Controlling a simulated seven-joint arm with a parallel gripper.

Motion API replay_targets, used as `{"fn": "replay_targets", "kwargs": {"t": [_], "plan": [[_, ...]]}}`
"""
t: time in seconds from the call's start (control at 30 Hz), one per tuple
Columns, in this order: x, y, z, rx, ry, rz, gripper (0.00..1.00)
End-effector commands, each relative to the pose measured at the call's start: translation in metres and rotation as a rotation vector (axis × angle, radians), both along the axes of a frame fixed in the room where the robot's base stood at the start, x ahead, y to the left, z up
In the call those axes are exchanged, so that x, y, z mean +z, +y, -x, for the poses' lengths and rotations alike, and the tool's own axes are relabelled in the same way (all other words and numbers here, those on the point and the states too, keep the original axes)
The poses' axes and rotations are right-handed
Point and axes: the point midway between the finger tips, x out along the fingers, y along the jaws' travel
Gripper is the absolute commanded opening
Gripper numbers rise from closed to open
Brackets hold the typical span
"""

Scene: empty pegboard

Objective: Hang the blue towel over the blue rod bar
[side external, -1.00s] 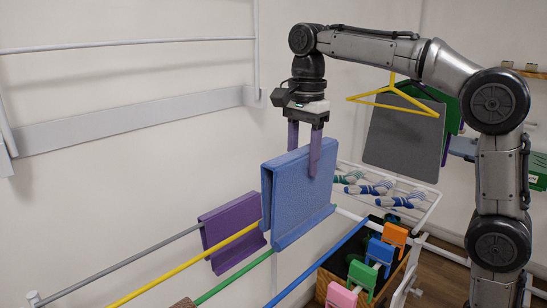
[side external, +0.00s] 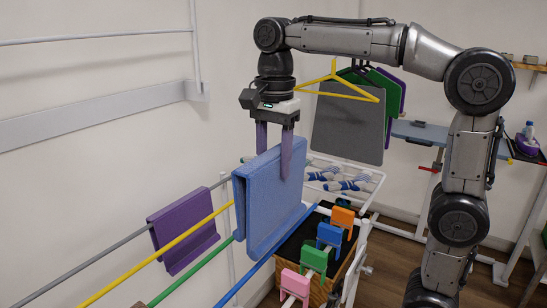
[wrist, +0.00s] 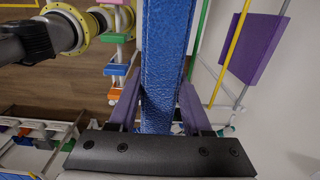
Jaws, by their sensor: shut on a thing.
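The blue towel (side external: 262,206) is folded over with two flaps hanging down, and my gripper (side external: 274,160) is shut on its top fold. In the wrist view the towel (wrist: 160,60) runs as a blue strip between my gripper's purple fingers (wrist: 158,112). The blue rod bar (side external: 240,281) is the rightmost of the slanting rods in the side view. It passes by the towel's lower right edge and partly behind it. I cannot tell whether the towel touches the rod or straddles it.
Green (side external: 190,275), yellow (side external: 150,257) and grey (side external: 90,257) rods run left of the blue one. A purple towel (side external: 183,235) hangs there. Coloured clips (side external: 314,260) stand close on the right. A grey cloth (side external: 348,130) on a yellow hanger (side external: 335,82) is behind.

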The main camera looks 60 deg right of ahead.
Motion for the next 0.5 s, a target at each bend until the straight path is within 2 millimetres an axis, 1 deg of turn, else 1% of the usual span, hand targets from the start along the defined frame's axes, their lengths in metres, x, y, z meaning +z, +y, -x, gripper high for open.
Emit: {"fn": "replay_targets", "kwargs": {"t": [0.5], "plan": [[-0.029,0.0,0.0,0.0,0.002,0.0,0.16]]}}
